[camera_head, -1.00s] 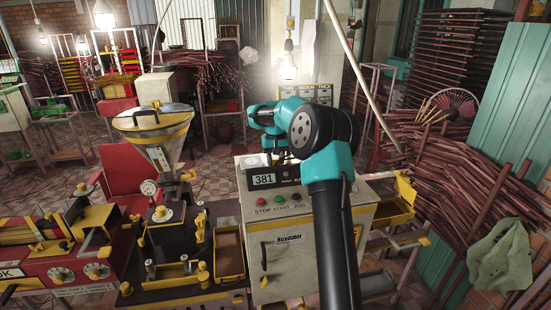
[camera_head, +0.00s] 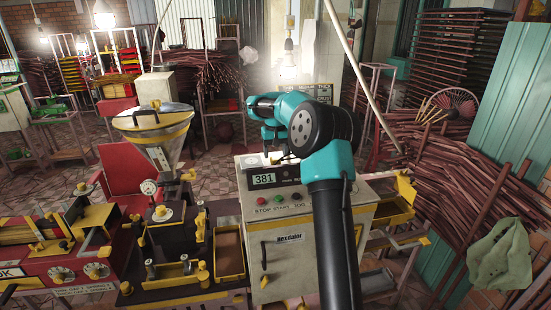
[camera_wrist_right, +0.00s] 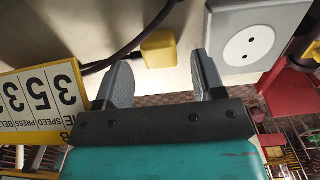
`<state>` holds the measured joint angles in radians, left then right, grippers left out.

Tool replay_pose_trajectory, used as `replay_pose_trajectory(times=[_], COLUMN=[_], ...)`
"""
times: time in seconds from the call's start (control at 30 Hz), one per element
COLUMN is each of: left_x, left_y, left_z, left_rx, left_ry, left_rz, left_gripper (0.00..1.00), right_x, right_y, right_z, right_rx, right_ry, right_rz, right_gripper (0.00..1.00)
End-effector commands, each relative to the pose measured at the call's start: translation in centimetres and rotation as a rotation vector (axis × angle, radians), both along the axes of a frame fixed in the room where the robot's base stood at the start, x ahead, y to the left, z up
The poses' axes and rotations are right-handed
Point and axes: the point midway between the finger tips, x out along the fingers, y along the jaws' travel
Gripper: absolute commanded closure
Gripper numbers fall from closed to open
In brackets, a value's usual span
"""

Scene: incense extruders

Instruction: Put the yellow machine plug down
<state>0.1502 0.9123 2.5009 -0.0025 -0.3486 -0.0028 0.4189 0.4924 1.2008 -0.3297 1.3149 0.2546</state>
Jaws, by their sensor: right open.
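The yellow machine plug (camera_wrist_right: 159,48) shows in the right wrist view, against a beige surface, with a dark cable (camera_wrist_right: 125,50) running off to the left. My right gripper (camera_wrist_right: 161,70) is open, with one grey finger on each side of the plug and gaps between. Whether the plug rests fully on the surface is unclear. A grey two-hole socket (camera_wrist_right: 250,44) is to the right of the plug. In the head view my right gripper (camera_head: 276,152) is over the back of the beige machine (camera_head: 285,265), partly hidden by my arm; the plug cannot be made out there. My left gripper is out of view.
A yellow-framed number board (camera_wrist_right: 38,95) stands close by my left finger in the wrist view. The machine's 381 display (camera_head: 264,179) and buttons face front. The funnel extruder (camera_head: 158,140) stands left; a yellow tray (camera_head: 395,207) is on the right.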

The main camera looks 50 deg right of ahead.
Motion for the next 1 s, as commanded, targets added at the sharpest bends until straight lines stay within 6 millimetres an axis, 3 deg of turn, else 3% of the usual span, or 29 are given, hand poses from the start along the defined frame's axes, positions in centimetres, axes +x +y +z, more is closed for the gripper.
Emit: replay_pose_trajectory(times=[0.3,0.5,0.67,1.0], left_x=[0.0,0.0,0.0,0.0], left_y=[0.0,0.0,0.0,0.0], left_z=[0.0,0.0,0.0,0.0], left_rx=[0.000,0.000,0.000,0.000], left_ry=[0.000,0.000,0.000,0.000], left_rz=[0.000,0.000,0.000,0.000], left_gripper=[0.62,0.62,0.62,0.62], right_x=[0.1,0.1,0.0,0.0], right_y=[0.0,0.0,0.0,0.0], right_z=[6.2,9.1,10.1,10.2], right_rx=[-0.001,-0.001,-0.001,0.000], right_ry=[-0.004,-0.003,-0.001,0.000], right_rz=[0.000,0.000,0.001,0.001], right_gripper=[0.37,0.37,0.37,0.37])
